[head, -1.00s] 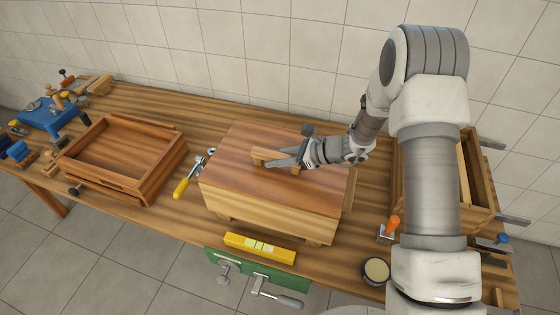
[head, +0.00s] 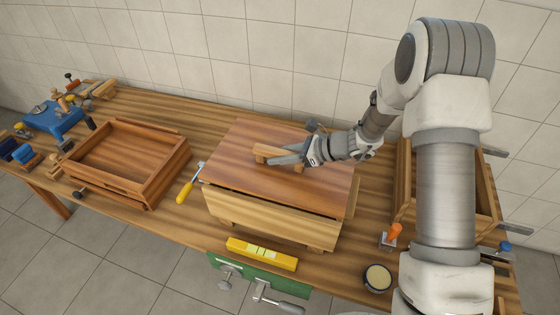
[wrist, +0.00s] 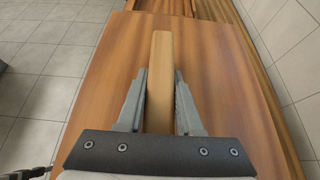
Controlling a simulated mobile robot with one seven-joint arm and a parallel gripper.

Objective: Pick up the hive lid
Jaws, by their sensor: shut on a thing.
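The hive lid (head: 250,190) is a flat reddish-brown wooden board with a pale wooden handle bar (head: 264,153) on top. My gripper (head: 277,158) is shut on this handle. In the wrist view the lid (wrist: 220,70) fills the middle, and the handle (wrist: 160,85) stands between the two fingers of my gripper (wrist: 160,115). The hive box (head: 265,217) is pale wood and stands under the lid. A dark gap shows between the lid's front edge and the box, so the lid is raised a little above it there.
An open wooden tray-like box (head: 125,155) stands to the left on the workbench (head: 200,118). A hammer-like tool with a yellow handle (head: 185,192), a yellow level (head: 261,254), a round tin (head: 377,278) and an orange-handled tool (head: 392,235) lie around. A wooden crate (head: 486,190) stands at right.

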